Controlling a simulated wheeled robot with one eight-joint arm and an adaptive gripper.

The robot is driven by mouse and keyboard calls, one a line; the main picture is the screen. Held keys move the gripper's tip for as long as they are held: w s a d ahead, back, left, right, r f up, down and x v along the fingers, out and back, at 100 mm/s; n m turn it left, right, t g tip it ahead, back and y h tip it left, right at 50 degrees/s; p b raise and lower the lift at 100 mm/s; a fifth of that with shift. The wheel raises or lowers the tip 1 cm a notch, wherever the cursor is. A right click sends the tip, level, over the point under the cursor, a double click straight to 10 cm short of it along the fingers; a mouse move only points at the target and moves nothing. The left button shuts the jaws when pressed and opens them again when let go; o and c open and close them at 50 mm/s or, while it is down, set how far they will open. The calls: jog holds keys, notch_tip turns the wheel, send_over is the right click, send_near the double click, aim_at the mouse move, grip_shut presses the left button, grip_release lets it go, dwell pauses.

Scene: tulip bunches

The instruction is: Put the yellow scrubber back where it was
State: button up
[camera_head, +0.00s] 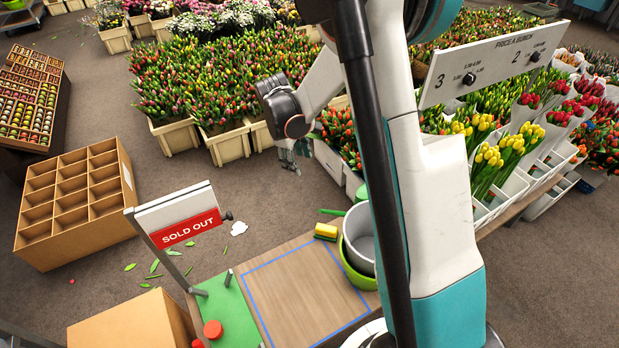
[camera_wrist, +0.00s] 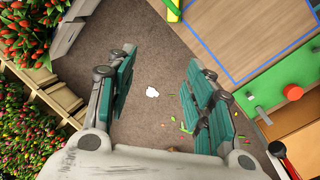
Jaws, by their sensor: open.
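The yellow scrubber (camera_head: 326,230), with a dark green underside, lies at the back right edge of the wooden worktop (camera_head: 302,290), outside the blue outlined square and just left of the pots. A green and yellow piece at the top edge of the wrist view seems to be it, partly cut off. My gripper (camera_head: 290,158) hangs in the air beyond the worktop, near the tulip crates, well apart from the scrubber.
A green pot (camera_head: 352,271) and a grey pot (camera_head: 360,240) stand right of the scrubber. A "SOLD OUT" sign (camera_head: 190,229) rises at the worktop's left. Tulip crates (camera_head: 228,147) line the back. The blue outlined square is empty.

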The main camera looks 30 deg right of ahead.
jog(key=s+a+r+m+t+y, duration=0.1)
jog(key=s+a+r+m+t, duration=0.1)
jog(key=s+r, duration=0.45)
jog(key=s+a+r+m+t, duration=0.1)
jog(key=s+a+r, duration=0.25)
jog(key=r, duration=0.65)
jog(key=s+a+r+m+t, duration=0.1)
jog(key=s+m+t, duration=0.1)
jog(key=s, duration=0.5)
jog(key=s+a+r+m+t+y, duration=0.1)
jog(key=s+a+r+t, duration=0.1)
jog(key=s, duration=0.6)
jog(key=shift+a+r+m+y, duration=0.2)
jog(key=shift+a+m+y, duration=0.1)
jog(key=shift+m, duration=0.1)
